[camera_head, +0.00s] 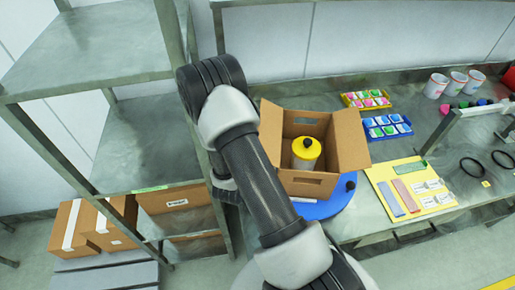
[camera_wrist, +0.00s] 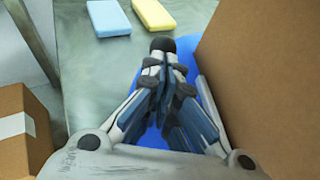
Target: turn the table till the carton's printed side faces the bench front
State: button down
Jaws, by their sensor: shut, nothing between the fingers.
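The open brown carton (camera_head: 311,182) stands on the blue round table (camera_head: 325,207). Its visible wall has a hand hole and no print that I can make out. A can with a yellow lid (camera_head: 306,152) is inside it. A black knob (camera_head: 351,184) stands on the table's rim, right of the carton. In the wrist view my gripper (camera_wrist: 165,85) is shut and empty over the blue table (camera_wrist: 180,55), beside the carton wall (camera_wrist: 255,75). A black knob (camera_wrist: 163,44) shows just beyond the fingertips; contact is unclear. My arm hides the gripper in the head view.
A metal rack (camera_head: 160,105) stands left, with taped boxes (camera_head: 75,225) low down. Right of the carton are a yellow board (camera_head: 410,190), blue tray (camera_head: 388,127) and several mugs (camera_head: 437,85). Blue (camera_wrist: 108,18) and yellow (camera_wrist: 153,15) blocks lie on the bench beyond my gripper.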

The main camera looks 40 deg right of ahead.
jog(key=shift+w+d+m+g, duration=0.3)
jog(key=shift+d, duration=0.1)
dwell(0.5)
